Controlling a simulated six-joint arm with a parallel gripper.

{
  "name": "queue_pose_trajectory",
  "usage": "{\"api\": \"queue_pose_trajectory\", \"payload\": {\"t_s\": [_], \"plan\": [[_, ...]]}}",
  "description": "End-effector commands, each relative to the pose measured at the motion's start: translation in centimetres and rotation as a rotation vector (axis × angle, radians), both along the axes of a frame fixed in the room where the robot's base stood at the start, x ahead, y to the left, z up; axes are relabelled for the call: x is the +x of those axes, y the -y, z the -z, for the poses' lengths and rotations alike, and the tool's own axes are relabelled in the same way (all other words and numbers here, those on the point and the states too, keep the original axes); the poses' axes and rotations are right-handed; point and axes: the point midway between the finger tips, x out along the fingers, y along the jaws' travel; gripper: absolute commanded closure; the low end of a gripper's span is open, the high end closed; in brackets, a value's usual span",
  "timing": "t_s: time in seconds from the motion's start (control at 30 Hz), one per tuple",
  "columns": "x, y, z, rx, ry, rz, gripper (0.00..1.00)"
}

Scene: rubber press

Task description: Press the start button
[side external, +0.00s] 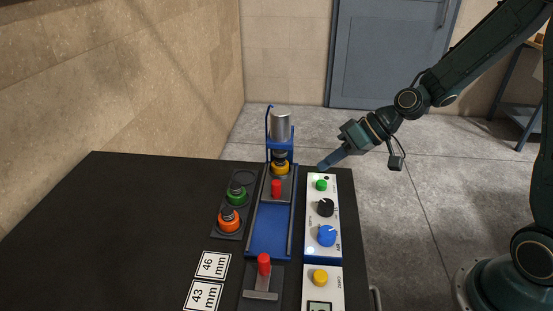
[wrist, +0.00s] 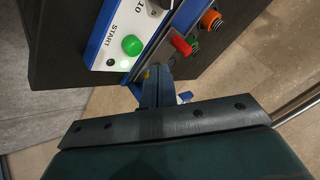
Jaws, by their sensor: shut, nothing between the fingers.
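The start button is a green round button (side external: 321,185) at the far end of the white control panel (side external: 312,209). In the wrist view the green button (wrist: 131,45) stands beside the printed word START. My gripper (side external: 322,167) is shut and empty, with its fingertips close to the panel's far end, just beyond the green button in the side view. In the wrist view my gripper's fingertips (wrist: 157,72) are below and right of the button, apart from it in the picture. The height of the tips above the panel is hard to tell.
A black knob (side external: 325,207) and a blue knob (side external: 327,236) sit on the same panel. To its left stands the blue press (side external: 269,232) with a metal cylinder (side external: 281,125). Green and orange pieces (side external: 230,220) sit in a tray farther left. The black table's left side is clear.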

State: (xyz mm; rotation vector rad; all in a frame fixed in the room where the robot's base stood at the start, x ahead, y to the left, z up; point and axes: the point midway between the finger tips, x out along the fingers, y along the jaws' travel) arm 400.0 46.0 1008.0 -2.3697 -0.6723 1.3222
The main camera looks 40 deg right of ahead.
Motion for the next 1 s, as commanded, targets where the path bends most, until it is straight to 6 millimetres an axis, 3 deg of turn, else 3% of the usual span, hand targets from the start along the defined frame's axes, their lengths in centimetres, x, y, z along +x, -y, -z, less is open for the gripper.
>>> {"api": "queue_pose_trajectory", "payload": {"t_s": [0.4,1.0], "plan": [[0.0,0.0,-2.8,-0.001,0.004,0.001,1.0],[0.0,0.0,-3.0,-0.001,0.001,0.001,1.0]]}}
